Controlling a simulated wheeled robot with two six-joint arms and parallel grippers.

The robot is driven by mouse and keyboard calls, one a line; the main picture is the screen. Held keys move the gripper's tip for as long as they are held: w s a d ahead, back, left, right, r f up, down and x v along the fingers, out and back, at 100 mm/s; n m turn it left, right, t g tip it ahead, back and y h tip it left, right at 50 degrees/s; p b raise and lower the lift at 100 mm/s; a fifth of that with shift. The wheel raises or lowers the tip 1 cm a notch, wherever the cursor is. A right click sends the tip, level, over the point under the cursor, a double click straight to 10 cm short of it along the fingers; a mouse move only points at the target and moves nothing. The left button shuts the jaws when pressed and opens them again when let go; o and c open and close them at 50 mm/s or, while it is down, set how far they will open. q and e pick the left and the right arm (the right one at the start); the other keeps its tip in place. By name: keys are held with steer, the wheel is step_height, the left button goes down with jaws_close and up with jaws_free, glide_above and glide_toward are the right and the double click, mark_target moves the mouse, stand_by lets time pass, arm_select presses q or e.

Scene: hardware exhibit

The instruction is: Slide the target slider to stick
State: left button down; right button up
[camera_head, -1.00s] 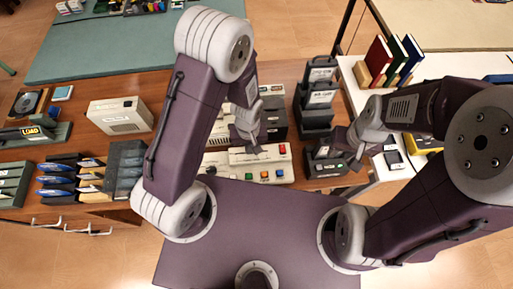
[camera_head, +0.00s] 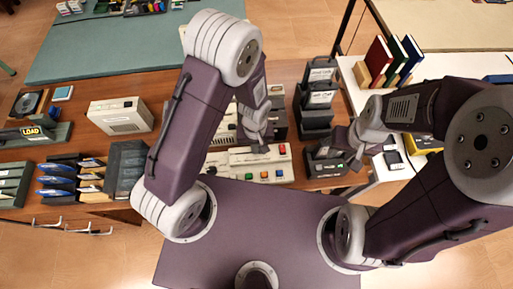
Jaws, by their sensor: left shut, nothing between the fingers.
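A pale control panel (camera_head: 222,166) with coloured buttons along its front and a red one at its right lies on the wooden table. My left gripper (camera_head: 264,148) points down at the panel's back middle, shut and empty. It covers part of the panel, and I cannot make out the slider, its labels or whether the fingertips touch it. My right gripper (camera_head: 356,162) hangs at the right edge of a small dark device (camera_head: 322,161) with a green light. Its fingers are too small to tell open from shut.
Dark stepped holders (camera_head: 315,119) stand behind the small device. A beige box (camera_head: 120,116) and trays of blue and dark packets (camera_head: 60,180) are at the left. Books (camera_head: 378,58) stand on a white table at the right. My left arm hides part of the table.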

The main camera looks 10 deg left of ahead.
arm_select(q)
steer(key=shift+w+d, duration=0.2)
steer(key=shift+d, duration=0.5)
steer(key=shift+s+a, duration=0.1)
steer(key=shift+a, duration=0.15)
stand_by(0.4)
step_height(320, 180, up, 7)
steer(key=p, duration=0.6)
steer(key=shift+p, duration=0.35)
